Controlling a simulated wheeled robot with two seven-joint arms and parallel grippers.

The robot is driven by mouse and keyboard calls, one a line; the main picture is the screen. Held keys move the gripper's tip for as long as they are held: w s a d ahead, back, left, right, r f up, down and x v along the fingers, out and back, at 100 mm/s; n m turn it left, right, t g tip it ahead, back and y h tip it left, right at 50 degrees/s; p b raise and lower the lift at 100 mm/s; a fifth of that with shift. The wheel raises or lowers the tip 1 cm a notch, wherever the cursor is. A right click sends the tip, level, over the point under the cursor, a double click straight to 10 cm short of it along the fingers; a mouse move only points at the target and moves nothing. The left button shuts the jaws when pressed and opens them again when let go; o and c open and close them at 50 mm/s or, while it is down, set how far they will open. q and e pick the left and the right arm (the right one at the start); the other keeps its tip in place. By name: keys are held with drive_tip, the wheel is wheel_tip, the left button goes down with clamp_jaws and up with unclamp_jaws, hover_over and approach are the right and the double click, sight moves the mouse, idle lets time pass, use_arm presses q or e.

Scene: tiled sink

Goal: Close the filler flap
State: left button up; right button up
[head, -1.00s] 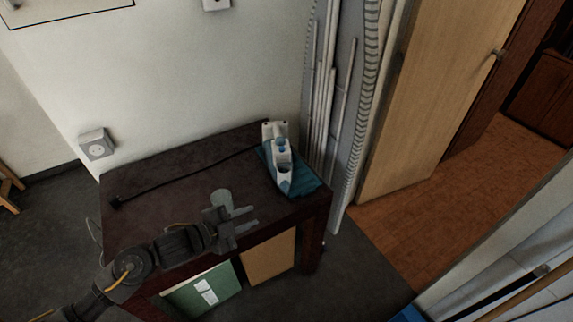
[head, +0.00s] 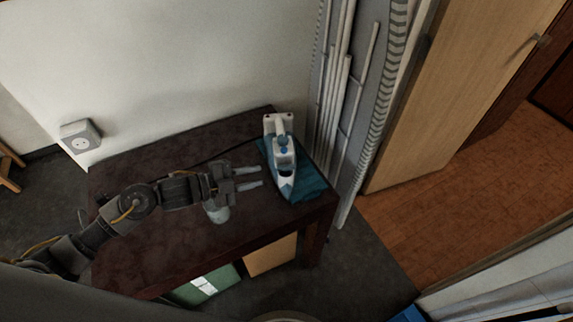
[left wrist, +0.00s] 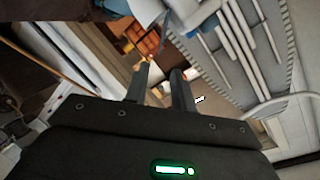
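A white and blue iron (head: 281,152) rests on a teal cloth (head: 312,184) at the right end of the dark table. Its narrow end points toward the table's front edge. The filler flap is too small to make out. My left gripper (head: 261,177) is open and empty, just left of the iron, with its fingertips pointing at the iron's side. I see a small gap between them. In the left wrist view, the two fingers (left wrist: 161,78) stand apart with nothing between them; part of the iron seems to show at the top edge. My right gripper is not in view.
A folded ironing board (head: 350,100) leans right behind the iron. A green folder (head: 205,285) is below the tabletop. The table's front middle is clear.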

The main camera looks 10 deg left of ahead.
sight(287, 170)
use_arm(q)
drive_tip(key=p+x, duration=0.1)
drive_tip(key=x, duration=0.8)
drive_tip(key=shift+r, duration=0.15)
drive_tip(key=shift+p+x, duration=0.35)
drive_tip(key=shift+x, duration=0.5)
drive_tip(key=shift+c, duration=0.2)
clamp_jaws()
